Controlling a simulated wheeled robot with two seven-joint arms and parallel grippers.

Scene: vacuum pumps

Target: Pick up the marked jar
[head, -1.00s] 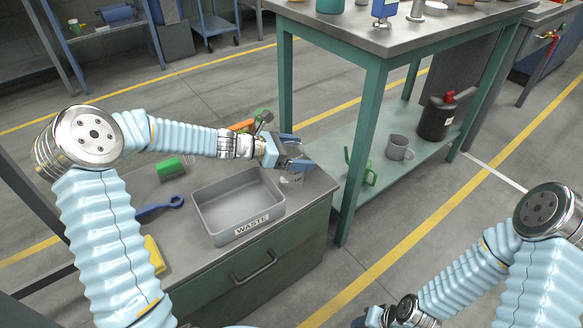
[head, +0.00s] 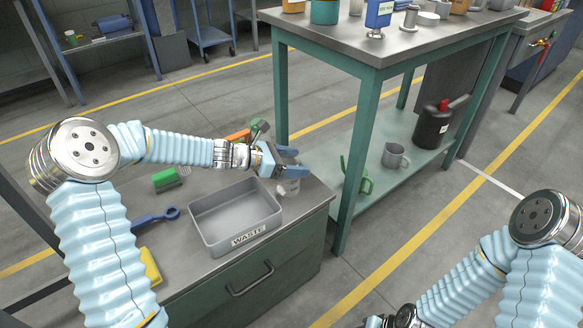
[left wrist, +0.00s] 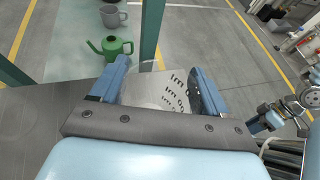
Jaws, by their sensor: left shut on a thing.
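The marked jar is a pale, see-through vessel (head: 289,187) at the right end of the grey bench top. In the left wrist view its pale side (left wrist: 155,88) carries dark printed marks. My left gripper (head: 295,166) is shut on the jar, with one blue finger on each side of it; it also shows in the left wrist view (left wrist: 162,88). The gripper hides part of the jar, and I cannot tell whether its base touches the bench. My right gripper (left wrist: 264,121) shows small at the right of the left wrist view; its jaw state is unclear.
A grey WASTE bin (head: 238,239) stands on the bench (head: 305,208) close to the jar. A green brush (head: 165,179), a blue wrench (head: 156,218) and an orange item (head: 238,136) lie nearby. A green-legged table (head: 368,130) stands just right, holding a watering can (head: 363,184) below.

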